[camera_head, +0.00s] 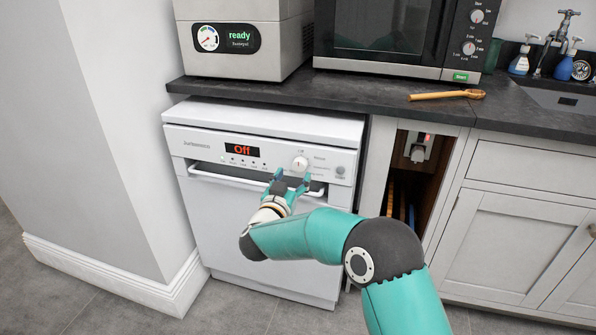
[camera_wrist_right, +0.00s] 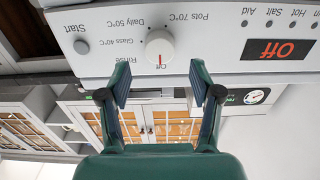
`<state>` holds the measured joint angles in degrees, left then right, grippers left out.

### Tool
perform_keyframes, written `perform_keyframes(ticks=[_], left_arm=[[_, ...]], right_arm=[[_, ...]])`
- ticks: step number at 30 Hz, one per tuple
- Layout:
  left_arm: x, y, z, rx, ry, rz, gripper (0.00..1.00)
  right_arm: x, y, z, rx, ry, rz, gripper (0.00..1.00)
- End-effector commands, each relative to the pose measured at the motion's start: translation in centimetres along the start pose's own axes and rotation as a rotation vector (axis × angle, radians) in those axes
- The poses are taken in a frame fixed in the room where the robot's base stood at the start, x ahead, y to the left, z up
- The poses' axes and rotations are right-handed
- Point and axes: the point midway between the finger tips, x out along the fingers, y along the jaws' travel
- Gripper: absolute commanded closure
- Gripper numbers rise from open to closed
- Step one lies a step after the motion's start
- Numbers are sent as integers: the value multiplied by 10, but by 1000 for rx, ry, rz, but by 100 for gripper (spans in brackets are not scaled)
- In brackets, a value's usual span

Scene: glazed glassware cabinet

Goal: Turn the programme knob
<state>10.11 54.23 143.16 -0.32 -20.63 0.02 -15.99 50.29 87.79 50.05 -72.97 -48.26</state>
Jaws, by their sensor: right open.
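The programme knob (camera_head: 300,163) is a white round dial on the front panel of the white dishwasher (camera_head: 260,230). In the right wrist view the knob (camera_wrist_right: 160,47) has a red mark at the word "Off". The display (camera_head: 242,150) reads "Off" in red. My right gripper (camera_head: 291,177) is open and empty, just below the knob in the head view. In the right wrist view its two fingertips (camera_wrist_right: 157,75) stand apart, one on each side below the knob, and do not appear to touch it. My left gripper is not in view.
The dishwasher handle (camera_head: 225,178) runs below the panel, close to my right gripper. A wall (camera_head: 100,130) stands at left.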

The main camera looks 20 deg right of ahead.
Motion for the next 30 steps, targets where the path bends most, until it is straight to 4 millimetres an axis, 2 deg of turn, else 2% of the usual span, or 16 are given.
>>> perform_keyframes(ticks=[3, 9, 20, 30], left_arm=[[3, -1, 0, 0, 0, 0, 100], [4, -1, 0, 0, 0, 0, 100], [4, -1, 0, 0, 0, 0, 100], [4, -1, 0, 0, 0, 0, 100]], right_arm=[[22, 1, 1, 1, 1, 3, 36], [41, 0, 1, 0, 0, 0, 36], [46, 0, 0, -1, -1, 0, 36], [46, 1, 0, -1, 0, 0, 91]])
